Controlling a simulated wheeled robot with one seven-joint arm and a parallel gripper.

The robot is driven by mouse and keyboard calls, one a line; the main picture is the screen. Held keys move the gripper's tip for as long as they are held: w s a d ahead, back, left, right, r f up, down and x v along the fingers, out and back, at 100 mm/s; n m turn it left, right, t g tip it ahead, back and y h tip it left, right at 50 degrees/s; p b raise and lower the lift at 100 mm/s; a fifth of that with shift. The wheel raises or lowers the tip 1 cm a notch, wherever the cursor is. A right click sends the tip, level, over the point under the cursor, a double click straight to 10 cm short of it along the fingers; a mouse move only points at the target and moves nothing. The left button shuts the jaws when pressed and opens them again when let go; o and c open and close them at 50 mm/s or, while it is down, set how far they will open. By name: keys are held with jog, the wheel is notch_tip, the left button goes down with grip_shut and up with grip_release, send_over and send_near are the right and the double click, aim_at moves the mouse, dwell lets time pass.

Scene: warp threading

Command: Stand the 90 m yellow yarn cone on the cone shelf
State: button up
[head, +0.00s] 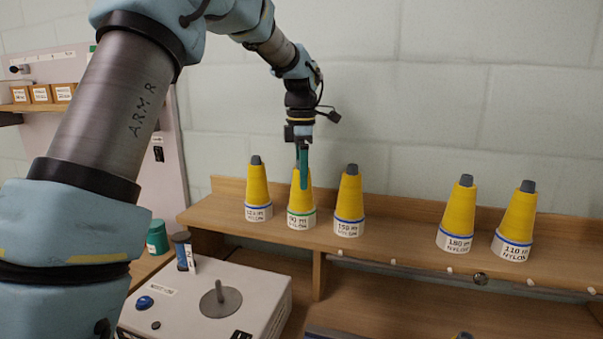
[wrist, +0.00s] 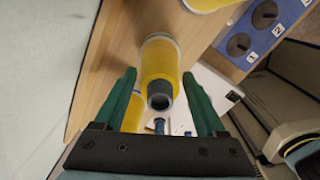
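The 90 m yellow yarn cone (head: 302,203), with a white label and a green band, stands upright on the cone shelf (head: 400,248) between the 120 m cone (head: 257,190) and the 150 m cone (head: 349,200). My gripper (head: 303,184) points down over its upper part. One green finger covers the cone's tip in the head view. In the wrist view my gripper (wrist: 160,75) is open, with the 90 m cone (wrist: 158,60) and its grey tip between the spread fingers. A gap shows on both sides of the tip.
The 180 m cone (head: 459,215) and 110 m cone (head: 516,220) stand further right on the shelf, past a free stretch. The wall is close behind. A white box (head: 215,292) with a blue button and a grey knob is at front left. A green spool (head: 157,237) stands beside it.

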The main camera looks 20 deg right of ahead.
jog(key=o, duration=0.4)
notch_tip(320, 180, up, 12)
jog(key=shift+r+b, duration=0.2)
jog(key=shift+b, duration=0.5)
